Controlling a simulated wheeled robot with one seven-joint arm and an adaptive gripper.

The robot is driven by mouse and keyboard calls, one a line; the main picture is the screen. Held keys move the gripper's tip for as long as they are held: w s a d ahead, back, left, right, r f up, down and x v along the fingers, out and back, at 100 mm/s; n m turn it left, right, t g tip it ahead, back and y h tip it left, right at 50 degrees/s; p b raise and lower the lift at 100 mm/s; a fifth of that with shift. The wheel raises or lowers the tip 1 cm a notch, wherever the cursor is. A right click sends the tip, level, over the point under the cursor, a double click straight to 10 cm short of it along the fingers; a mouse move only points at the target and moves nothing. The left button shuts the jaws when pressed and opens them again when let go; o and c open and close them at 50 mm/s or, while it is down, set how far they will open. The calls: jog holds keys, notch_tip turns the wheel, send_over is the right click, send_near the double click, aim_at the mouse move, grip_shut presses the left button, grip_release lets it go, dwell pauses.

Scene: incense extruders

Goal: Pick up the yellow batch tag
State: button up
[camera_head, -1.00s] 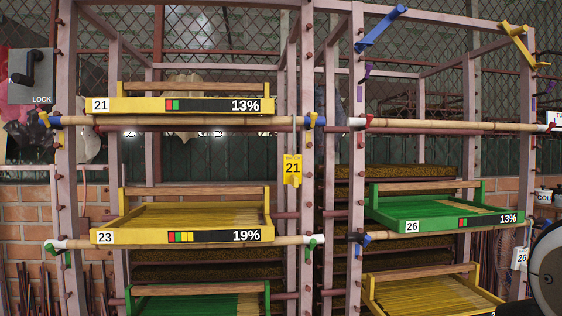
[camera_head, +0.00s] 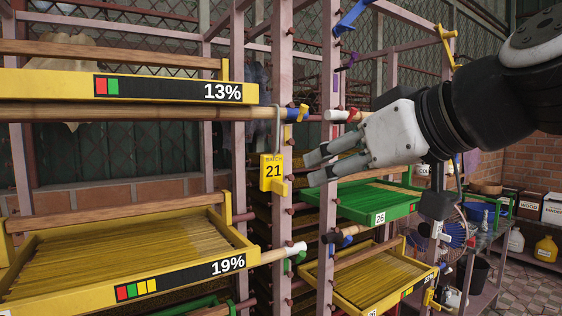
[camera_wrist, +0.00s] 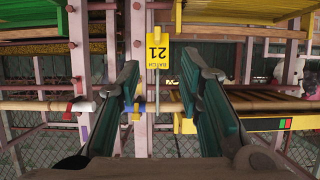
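The yellow batch tag (camera_head: 271,172), marked "BATCH 21", hangs by a grey hook from the bamboo pole at the rack's upright in the head view. It has a small yellow tab at its lower right. The tag appears free of the fingers.
A yellow tray marked 13% (camera_head: 170,92) and one marked 19% (camera_head: 185,273) lie left of the tag. A green tray 26 (camera_head: 345,200) and another yellow tray (camera_head: 375,275) sit right. A pink upright (camera_head: 281,60) stands close by the tag.

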send_near(282, 183)
jog(key=x, duration=0.3)
jog(key=shift+x, duration=3.05)
grip_shut()
